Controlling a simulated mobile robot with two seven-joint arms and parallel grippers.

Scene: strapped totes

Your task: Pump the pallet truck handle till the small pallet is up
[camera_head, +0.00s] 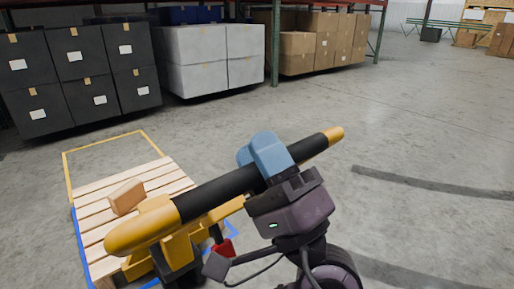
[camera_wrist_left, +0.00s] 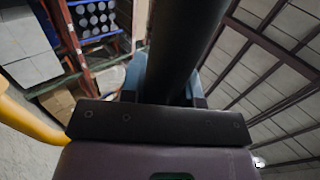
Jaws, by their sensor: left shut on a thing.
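The pallet truck's handle has a black grip bar (camera_head: 215,194) with yellow ends and runs slantwise across the head view. My left gripper (camera_head: 268,158), with blue fingers, is shut around the black bar right of its middle. In the left wrist view the bar (camera_wrist_left: 187,45) runs between the fingers (camera_wrist_left: 135,75). The yellow truck body (camera_head: 180,250) and a red lever (camera_head: 223,248) show below the handle. The small wooden pallet (camera_head: 97,225) is at the lower left, partly hidden by the handle. Its height off the floor cannot be told. My right gripper is not in view.
A brown box (camera_head: 126,197) lies on the pallet. Yellow and blue lines edge the pallet area. Black totes (camera_head: 75,70), grey totes (camera_head: 210,58) and racked cartons (camera_head: 318,42) stand behind. The floor to the right (camera_head: 430,130) is clear.

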